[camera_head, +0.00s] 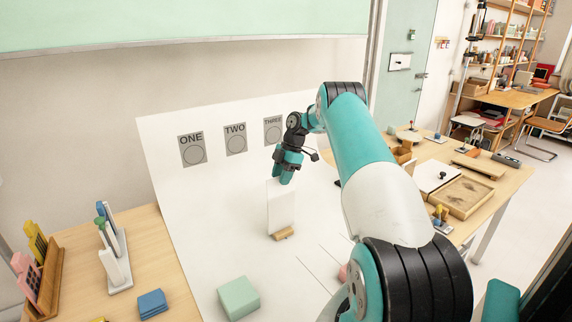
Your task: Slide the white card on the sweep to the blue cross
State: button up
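The white card (281,208) stands upright on the white sweep (203,210), with a small wooden block (284,233) at its foot. My gripper (285,180) points down at the card's top edge and overlaps it in the picture. I cannot tell whether the fingers touch the card or are closed on it. I see no blue cross; my arm covers part of the sweep on the right.
A green block (239,297) and a partly hidden pink object (343,272) are on the sweep's near part. Thin dark lines run to the right of the card. Wooden tables with props flank the sweep. Panels ONE (192,149), TWO (235,139) and THREE are behind.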

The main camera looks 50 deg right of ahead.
jog(key=p+v, duration=0.2)
jog(key=v, duration=0.2)
jog(key=p+v, duration=0.3)
jog(key=shift+r, duration=0.45)
jog(key=p+v, duration=0.2)
jog(key=p, duration=0.4)
jog(key=shift+s+d+r, duration=0.1)
jog(key=shift+r, duration=0.25)
jog(key=p, duration=0.3)
jog(key=shift+s+d+r, duration=0.1)
jog(key=shift+d+r, duration=0.15)
jog(key=shift+r, duration=0.05)
jog(key=shift+f, duration=0.1)
